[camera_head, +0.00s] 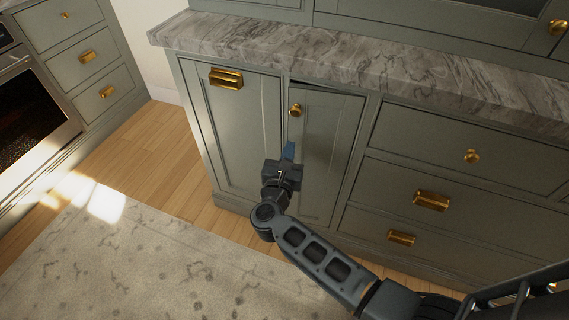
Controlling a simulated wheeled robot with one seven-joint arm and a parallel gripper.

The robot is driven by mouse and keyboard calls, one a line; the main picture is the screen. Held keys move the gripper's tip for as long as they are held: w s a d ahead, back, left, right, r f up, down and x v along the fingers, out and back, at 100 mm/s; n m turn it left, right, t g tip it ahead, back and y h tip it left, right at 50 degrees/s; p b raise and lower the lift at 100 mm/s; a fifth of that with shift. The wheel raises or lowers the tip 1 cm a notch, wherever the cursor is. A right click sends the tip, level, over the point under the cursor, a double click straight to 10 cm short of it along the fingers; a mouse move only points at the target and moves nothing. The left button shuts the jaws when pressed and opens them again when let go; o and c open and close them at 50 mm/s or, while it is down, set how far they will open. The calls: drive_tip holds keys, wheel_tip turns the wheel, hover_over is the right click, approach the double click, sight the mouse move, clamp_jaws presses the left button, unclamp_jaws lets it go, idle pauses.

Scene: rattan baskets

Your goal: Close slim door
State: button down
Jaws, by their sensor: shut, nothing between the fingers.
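The slim door (330,140) is a narrow grey-green cabinet panel with a round brass knob (295,110) near its top left corner. It stands slightly ajar, with a dark gap along its top edge under the countertop. Its left edge sits out from the frame, and its right side lies by the drawers. My gripper (289,149) is shut and empty, in front of the door's left edge below the knob. It hides part of that edge. I cannot tell whether the fingertips touch the door.
A wider panel (235,130) with a brass cup handle is left of the slim door. Drawers (455,145) with brass pulls are at the right. A grey marble countertop (350,62) overhangs them. Wooden floor (160,155) and a pale rug (130,255) lie in front and left.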

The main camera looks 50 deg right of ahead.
sight(294, 131)
drive_tip(key=shift+x, duration=2.3)
drive_tip(key=shift+d, duration=0.1)
drive_tip(key=shift+w+d+f+b, duration=0.2)
drive_tip(key=shift+w+d+b, duration=0.6)
drive_tip(key=shift+b, duration=0.4)
drive_tip(key=shift+d, duration=0.3)
drive_tip(key=shift+w+d+r, duration=0.1)
drive_tip(key=shift+d+r, duration=0.05)
drive_tip(key=shift+r, duration=0.15)
